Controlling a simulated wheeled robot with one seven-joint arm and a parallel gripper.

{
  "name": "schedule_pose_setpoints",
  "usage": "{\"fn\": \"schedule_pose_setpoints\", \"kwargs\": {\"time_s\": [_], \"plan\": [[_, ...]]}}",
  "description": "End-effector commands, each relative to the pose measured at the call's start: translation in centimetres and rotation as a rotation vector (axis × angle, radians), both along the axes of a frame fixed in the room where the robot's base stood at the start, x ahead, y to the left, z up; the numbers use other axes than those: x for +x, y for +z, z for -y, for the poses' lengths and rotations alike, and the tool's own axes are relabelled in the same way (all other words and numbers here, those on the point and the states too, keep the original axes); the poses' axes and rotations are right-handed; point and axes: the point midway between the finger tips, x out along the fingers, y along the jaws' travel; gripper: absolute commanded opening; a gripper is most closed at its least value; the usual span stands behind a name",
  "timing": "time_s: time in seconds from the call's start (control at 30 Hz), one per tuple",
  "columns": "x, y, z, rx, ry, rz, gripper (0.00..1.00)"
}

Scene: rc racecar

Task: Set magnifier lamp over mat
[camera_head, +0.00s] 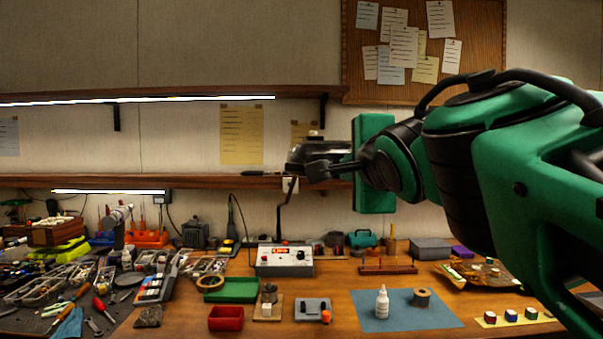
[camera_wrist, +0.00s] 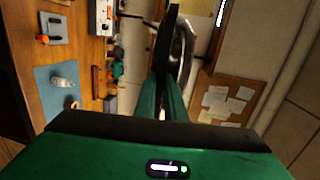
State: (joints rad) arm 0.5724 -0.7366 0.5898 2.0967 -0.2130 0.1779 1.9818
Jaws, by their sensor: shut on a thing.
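The magnifier lamp's dark round head (camera_head: 306,153) is raised in front of the lower shelf, with a thin bent arm (camera_head: 282,212) running down behind the white control box. The head also shows in the wrist view as a dark rim with a glassy face (camera_wrist: 184,48). My gripper (camera_head: 328,167) comes in from the right and is shut on the lamp head. In the wrist view its fingers (camera_wrist: 162,85) meet the rim; the exact contact is partly hidden. The blue mat (camera_head: 372,318) lies on the bench, lower and to the right of the head. It also shows in the wrist view (camera_wrist: 45,85).
A white bottle (camera_head: 382,304) and a brown spool (camera_head: 421,297) stand on the mat. A control box (camera_head: 285,262), a green tray (camera_head: 232,290) and a red tray (camera_head: 226,319) stand to its left. Tools crowd the bench's left end. A shelf (camera_head: 200,181) runs behind the lamp head.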

Motion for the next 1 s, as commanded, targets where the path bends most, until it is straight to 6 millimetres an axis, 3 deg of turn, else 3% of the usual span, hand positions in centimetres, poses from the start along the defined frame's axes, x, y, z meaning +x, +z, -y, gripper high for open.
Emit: {"fn": "schedule_pose_setpoints", "kwargs": {"time_s": [0.13, 0.17, 0.2, 0.23, 0.67, 1.0], "plan": [[-0.2, 0.0, 0.3, 0.0, -0.006, -0.001, 0.0], [-0.2, 0.0, 0.3, 0.0, -0.007, -0.001, 0.17], [-0.2, 0.0, 0.3, 0.0, -0.007, -0.002, 0.27], [-0.1, 0.0, 0.3, 0.0, -0.007, -0.002, 0.28], [-0.9, 0.0, 0.2, -0.001, -0.003, -0.004, 0.28], [-6.2, 0.8, 0.4, 0.0, 0.0, -0.002, 0.28]]}}
